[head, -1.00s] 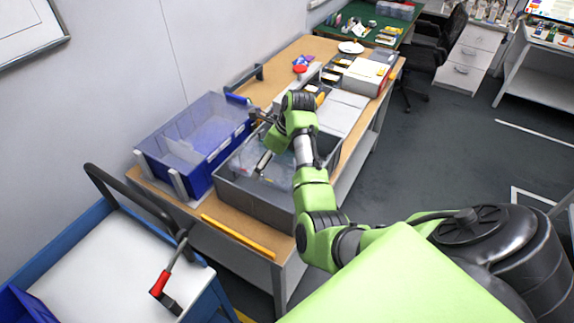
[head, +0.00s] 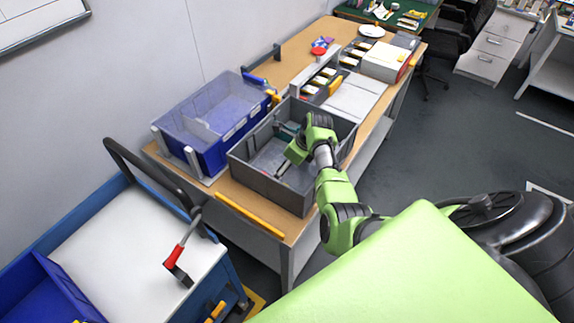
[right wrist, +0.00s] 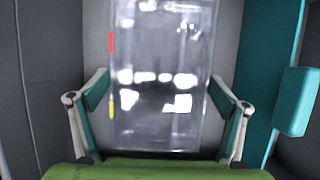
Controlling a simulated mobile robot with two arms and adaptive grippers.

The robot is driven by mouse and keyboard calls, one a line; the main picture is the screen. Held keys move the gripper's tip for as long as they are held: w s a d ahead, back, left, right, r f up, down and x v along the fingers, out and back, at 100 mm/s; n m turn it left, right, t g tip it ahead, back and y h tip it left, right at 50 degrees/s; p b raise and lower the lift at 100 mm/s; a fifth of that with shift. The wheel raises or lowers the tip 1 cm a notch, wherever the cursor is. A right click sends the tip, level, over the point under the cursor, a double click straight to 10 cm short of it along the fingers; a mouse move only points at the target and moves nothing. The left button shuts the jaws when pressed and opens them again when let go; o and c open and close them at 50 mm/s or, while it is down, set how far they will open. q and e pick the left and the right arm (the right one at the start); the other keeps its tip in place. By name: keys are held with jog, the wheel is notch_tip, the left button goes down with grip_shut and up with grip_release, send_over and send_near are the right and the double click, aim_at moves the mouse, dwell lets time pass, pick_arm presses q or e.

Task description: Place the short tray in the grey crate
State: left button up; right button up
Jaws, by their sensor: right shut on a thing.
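The grey crate (head: 268,189) stands on the wooden bench, its open top facing up. My right gripper (head: 283,166) reaches down inside it in the head view. In the right wrist view my right gripper (right wrist: 160,84) has a finger at each side of a clear, shiny tray (right wrist: 160,110) with a red and a yellow mark on its left edge, and is shut on it. Grey walls surround it there. Whether the tray touches the crate floor cannot be told. My left gripper is not in view.
A teal piece (right wrist: 272,70) stands close to the right of the tray. A blue bin (head: 205,150) with a clear top stands left of the crate. A yellow strip (head: 250,213) lies along the bench front. Small items and a white box (head: 386,62) sit behind.

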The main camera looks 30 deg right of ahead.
jog(key=shift+f, duration=0.15)
jog(key=o, duration=1.1)
jog(key=shift+r, duration=0.25)
jog(key=v, duration=1.2)
jog(key=shift+f, duration=0.15)
